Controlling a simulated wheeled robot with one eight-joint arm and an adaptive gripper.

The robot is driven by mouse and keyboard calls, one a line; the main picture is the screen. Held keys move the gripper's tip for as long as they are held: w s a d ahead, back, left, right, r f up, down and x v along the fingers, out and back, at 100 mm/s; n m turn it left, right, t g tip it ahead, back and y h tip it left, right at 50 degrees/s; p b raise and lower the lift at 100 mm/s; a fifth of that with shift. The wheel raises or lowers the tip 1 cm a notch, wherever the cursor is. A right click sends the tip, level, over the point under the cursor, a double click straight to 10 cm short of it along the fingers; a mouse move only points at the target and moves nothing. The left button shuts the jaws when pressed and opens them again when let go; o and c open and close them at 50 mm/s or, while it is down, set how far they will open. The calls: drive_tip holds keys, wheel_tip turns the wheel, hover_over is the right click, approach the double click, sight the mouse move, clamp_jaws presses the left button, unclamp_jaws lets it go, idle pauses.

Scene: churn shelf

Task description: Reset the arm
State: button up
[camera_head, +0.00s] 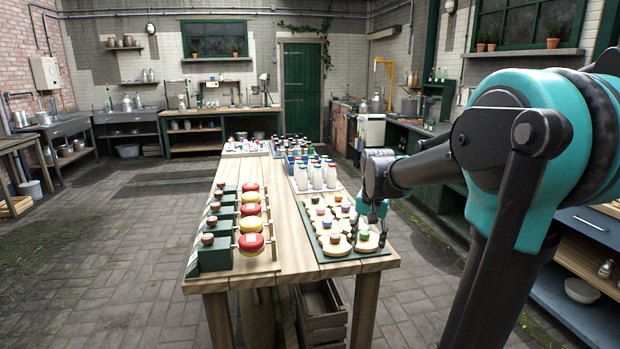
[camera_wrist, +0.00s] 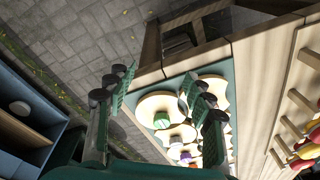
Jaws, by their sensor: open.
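My gripper (camera_head: 369,232) is at the front right of the long wooden table (camera_head: 292,240), at the end of my arm. In the wrist view its two fingers (camera_wrist: 160,98) stand apart with a clear gap and nothing clamped between them. A pale round wooden piece with a green knob (camera_head: 365,244) is below the gripper in the head view; it also shows between the fingers in the wrist view (camera_wrist: 150,104). Whether the fingers touch it, I cannot tell. Several similar round pieces with coloured knobs stand in rows on a green mat (camera_head: 352,257).
Dark green blocks (camera_head: 214,255) and red and yellow rounds (camera_head: 251,243) line the table's left side. A bare strip of table lies between. A wooden crate (camera_head: 322,325) is underneath. A blue drawer unit (camera_head: 590,223) stands at right.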

drive_tip(key=s+d+f+n+t, duration=0.2)
drive_tip(key=s+f+n, duration=0.2)
drive_tip(key=s+f, duration=1)
drive_tip(key=s, duration=0.4)
drive_tip(key=shift+d+f+n+t, duration=0.2)
drive_tip(key=shift+f+n+t, duration=0.1)
drive_tip(key=shift+n+t, duration=0.1)
